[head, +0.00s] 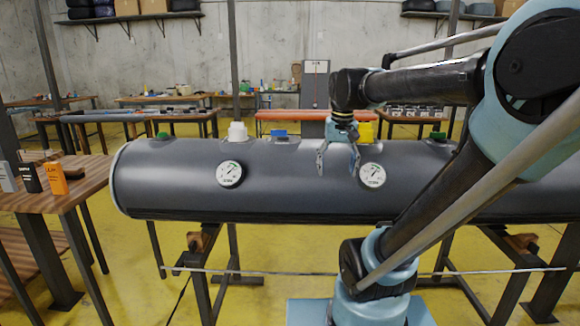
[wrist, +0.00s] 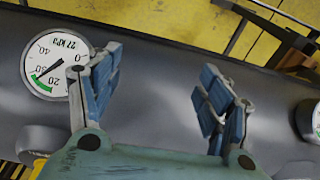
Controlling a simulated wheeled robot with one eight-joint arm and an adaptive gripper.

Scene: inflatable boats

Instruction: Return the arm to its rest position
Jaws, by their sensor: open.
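My gripper (head: 338,158) is open and empty in front of the upper part of a dark grey inflatable tube (head: 300,190). My arm reaches in from the right of the head view. A round white gauge (head: 372,175) is just right of the fingers. It also shows at the upper left of the wrist view (wrist: 48,66). A second gauge (head: 230,174) is further left on the tube.
A white valve (head: 237,131), a blue piece (head: 279,134), a yellow piece (head: 365,132) and a green cap (head: 162,136) stand on top of the tube. A wooden table (head: 75,187) with small boxes (head: 53,178) is at the left. The tube rests on dark stands over yellow floor.

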